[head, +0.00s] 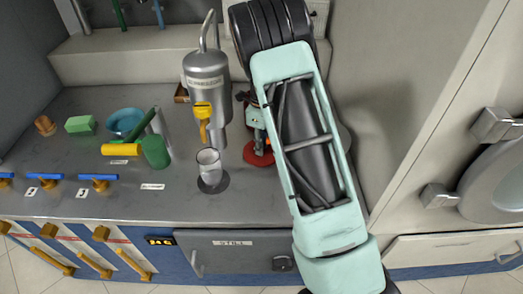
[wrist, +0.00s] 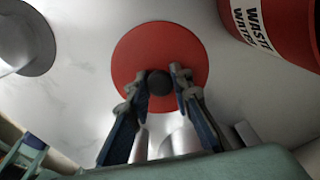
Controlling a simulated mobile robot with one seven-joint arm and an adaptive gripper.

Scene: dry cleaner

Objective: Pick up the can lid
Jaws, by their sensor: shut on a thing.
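The can lid (wrist: 133,60) is a flat red disc with a dark round knob (wrist: 158,83) at its middle. In the head view the lid (head: 257,156) shows at the left edge of my arm, over the grey counter, partly hidden. My gripper (wrist: 160,82) is shut on the knob, with one fingertip on each side of it. In the head view my gripper is mostly hidden behind my arm. I cannot tell whether the lid touches the counter.
A red waste water can (wrist: 275,25) stands close by in the wrist view. A metal cup (head: 209,166) sits under a steel dispenser (head: 207,80) left of the lid. A green cylinder (head: 155,152), a blue bowl (head: 124,121) and a green block (head: 80,124) lie further left.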

